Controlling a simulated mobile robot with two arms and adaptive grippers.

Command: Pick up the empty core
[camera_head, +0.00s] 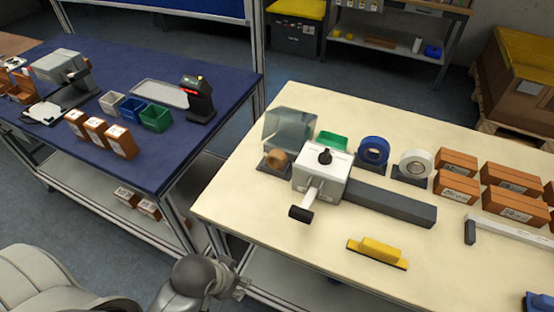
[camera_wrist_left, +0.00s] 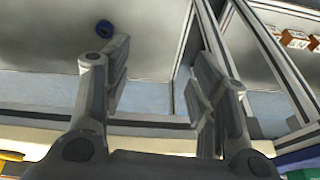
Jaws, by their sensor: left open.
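A brown ring, which looks like the empty core (camera_head: 277,160), sits in a dark holder at the left of the cream table, beside a white and grey machine (camera_head: 322,170) with a black-gripped lever. My left gripper (camera_head: 236,284) is low at the table's front left edge, well apart from the core. In the left wrist view my left gripper (camera_wrist_left: 162,65) has its fingers spread with nothing between them. The core does not clearly show in that view. My right gripper is not in view.
A blue tape roll (camera_head: 373,151) and a white roll (camera_head: 416,163) stand right of the machine. A yellow-handled tool (camera_head: 378,253) lies near the front, with brown boxes (camera_head: 457,188) at right. A blue table (camera_head: 150,180) stands left across a gap. The cream table's front left is clear.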

